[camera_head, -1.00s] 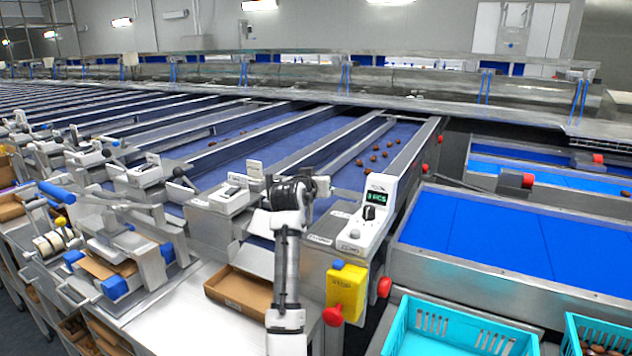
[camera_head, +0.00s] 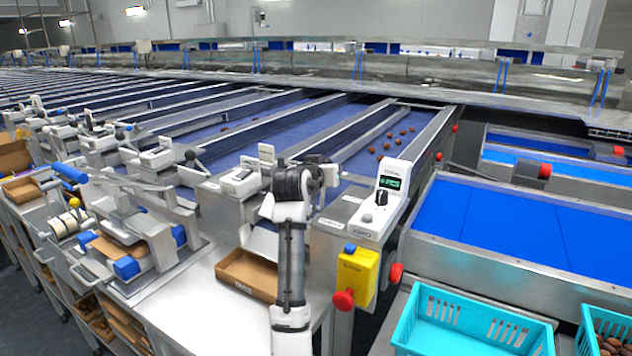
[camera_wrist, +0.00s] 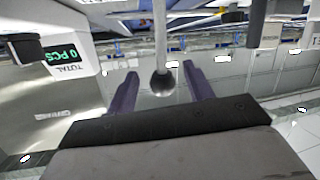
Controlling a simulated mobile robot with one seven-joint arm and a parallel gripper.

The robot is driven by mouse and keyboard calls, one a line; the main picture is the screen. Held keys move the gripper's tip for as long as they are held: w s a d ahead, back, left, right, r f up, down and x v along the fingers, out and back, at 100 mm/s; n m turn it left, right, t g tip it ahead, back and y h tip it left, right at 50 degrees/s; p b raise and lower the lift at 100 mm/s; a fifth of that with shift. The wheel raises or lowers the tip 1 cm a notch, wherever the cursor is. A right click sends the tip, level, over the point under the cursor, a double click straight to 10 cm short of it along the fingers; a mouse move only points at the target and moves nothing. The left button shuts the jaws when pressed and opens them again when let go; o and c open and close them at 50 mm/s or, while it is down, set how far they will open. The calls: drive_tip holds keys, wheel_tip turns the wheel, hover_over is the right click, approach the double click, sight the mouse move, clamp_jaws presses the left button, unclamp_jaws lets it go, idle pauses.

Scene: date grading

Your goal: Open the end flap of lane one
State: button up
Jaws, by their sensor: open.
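In the wrist view my gripper (camera_wrist: 160,72) is open, with its two dark purple fingers apart. A lever with a dark ball knob (camera_wrist: 163,84) on a pale rod shows between the fingers. I cannot tell whether either finger touches it. In the head view my arm stands at the near end of a blue-belted lane (camera_head: 352,165), beside the control box (camera_head: 378,208) with a green display. My arm hides the lever and most of this lane's end flap there, so the flap's position cannot be told.
A yellow box (camera_head: 356,274) with red knobs sits below the control box. A brown cardboard tray (camera_head: 247,290) lies on the steel bench left of my arm. Turquoise crates (camera_head: 474,314) stand at right. A neighbouring lane has a similar dark-knobbed lever (camera_head: 190,155).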

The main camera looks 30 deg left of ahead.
drive_tip(key=b+v, duration=0.2)
drive_tip(key=v, duration=0.7)
drive_tip(key=shift+c, duration=0.3)
